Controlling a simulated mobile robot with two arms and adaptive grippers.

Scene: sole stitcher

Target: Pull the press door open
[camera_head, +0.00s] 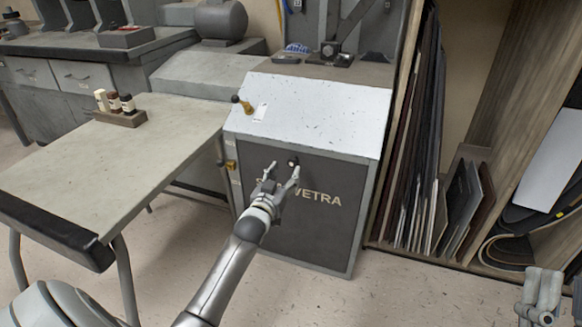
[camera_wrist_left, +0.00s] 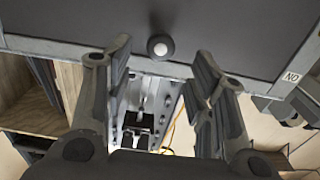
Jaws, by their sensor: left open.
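The press door (camera_head: 310,215) is a dark grey panel with pale "VETRA" lettering on the front of the press, and it looks shut in the head view. A small round knob (camera_head: 292,163) sits near its top edge. My left gripper (camera_head: 282,173) is open in front of the door, close to the knob. In the left wrist view the pale knob (camera_wrist_left: 160,47) appears centred between the fingertips and a little beyond them; I cannot tell contact. The fingers hide part of the lettering. My right gripper (camera_head: 540,290) shows at the bottom right corner, away from the door.
A grey table (camera_head: 110,165) stands to the left, holding a small tray of bottles (camera_head: 120,117). Shelving with upright sheets (camera_head: 425,140) stands close on the right. The floor before the door is clear.

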